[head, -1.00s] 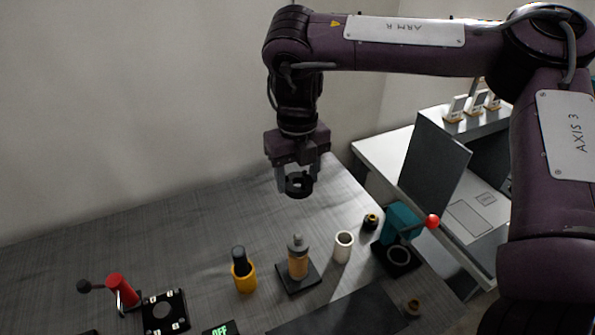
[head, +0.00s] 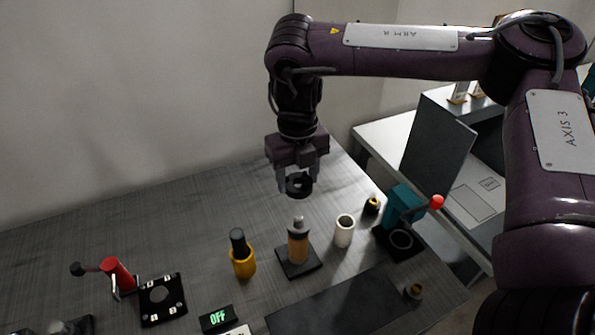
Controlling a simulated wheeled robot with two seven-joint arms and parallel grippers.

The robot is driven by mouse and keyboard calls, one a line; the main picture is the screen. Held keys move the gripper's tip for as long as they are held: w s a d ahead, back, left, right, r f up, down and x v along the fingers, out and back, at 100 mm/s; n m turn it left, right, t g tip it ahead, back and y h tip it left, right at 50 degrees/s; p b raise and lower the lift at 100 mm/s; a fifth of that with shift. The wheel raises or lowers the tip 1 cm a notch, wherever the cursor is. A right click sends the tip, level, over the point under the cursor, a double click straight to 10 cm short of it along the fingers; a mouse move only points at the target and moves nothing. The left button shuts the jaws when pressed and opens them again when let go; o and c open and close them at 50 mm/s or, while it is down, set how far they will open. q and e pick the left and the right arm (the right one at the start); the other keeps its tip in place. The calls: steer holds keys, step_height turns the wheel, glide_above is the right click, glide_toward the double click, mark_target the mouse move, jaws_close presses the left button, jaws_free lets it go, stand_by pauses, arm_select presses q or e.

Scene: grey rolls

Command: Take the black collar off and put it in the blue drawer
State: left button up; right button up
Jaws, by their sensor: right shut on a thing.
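My right gripper (head: 298,180) is shut on a black collar (head: 299,185), a short dark ring. It holds the collar in the air above the back of the grey table (head: 190,220). Below and in front of it stands a tan and grey cylinder on a black square base (head: 298,264); the collar is apart from it. No blue drawer can be made out; a teal device with a red knob (head: 404,203) stands at the right. My left gripper is not in view.
Around stand a yellow holder with a black-topped tool (head: 243,264), a white cup (head: 344,231), a red lever device (head: 119,273), a black plate (head: 162,300) and a green "OFF" display (head: 217,318). A dark mat (head: 335,302) lies in front. The table's back left is clear.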

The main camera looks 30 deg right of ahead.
mark_target(298, 197)
steer(key=shift+f+b, duration=1.6)
steer(key=shift+f, duration=1.6)
